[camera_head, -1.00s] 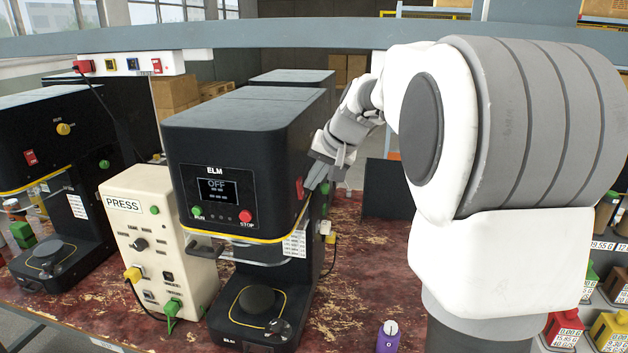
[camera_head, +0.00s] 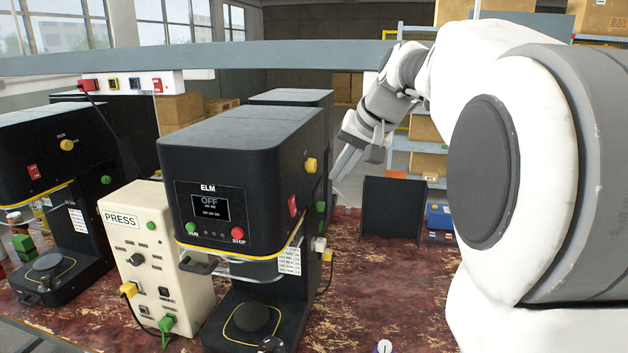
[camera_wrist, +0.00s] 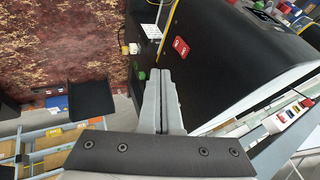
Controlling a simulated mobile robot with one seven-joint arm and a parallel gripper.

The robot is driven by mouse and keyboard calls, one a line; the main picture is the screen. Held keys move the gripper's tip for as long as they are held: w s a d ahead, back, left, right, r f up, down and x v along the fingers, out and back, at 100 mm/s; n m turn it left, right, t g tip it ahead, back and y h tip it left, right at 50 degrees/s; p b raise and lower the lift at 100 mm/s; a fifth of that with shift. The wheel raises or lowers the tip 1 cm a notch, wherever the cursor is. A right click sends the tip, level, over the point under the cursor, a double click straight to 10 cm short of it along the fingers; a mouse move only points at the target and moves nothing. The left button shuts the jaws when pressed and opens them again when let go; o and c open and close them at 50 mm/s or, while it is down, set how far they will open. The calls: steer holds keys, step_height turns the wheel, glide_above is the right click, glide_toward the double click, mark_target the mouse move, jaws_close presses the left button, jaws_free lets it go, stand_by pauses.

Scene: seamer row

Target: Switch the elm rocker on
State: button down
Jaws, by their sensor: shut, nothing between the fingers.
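The ELM machine (camera_head: 245,150) is a black seamer with a yellow-edged front, and its display (camera_head: 210,205) reads OFF. A red rocker (camera_head: 293,205) is on its right side face, below a yellow knob (camera_head: 311,165) and left of a green button (camera_head: 320,208). The same red rocker shows in the wrist view (camera_wrist: 181,47), just ahead of the fingertips and to their right. Which way the rocker is tipped is too small to tell. My gripper (camera_head: 340,174) is shut and empty, apart from the machine on its right side; its fingers also show in the wrist view (camera_wrist: 160,76).
A cream PRESS box (camera_head: 155,260) stands left of the ELM machine, and another black machine (camera_head: 45,190) with its own red rocker stands beyond it. A dark upright panel (camera_head: 390,218) stands to the right. The worn red bench top (camera_head: 365,280) is clear between.

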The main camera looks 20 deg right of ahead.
mark_target(293, 206)
stand_by(0.4)
steer(key=shift+s+f, duration=0.35)
steer(key=shift+f, duration=0.3)
steer(key=w+a+f+p, duration=0.1)
steer(key=w+a+f, duration=0.4)
steer(key=w+f, duration=0.2)
steer(key=shift+w+f, duration=0.35)
steer(key=shift+f, duration=0.5)
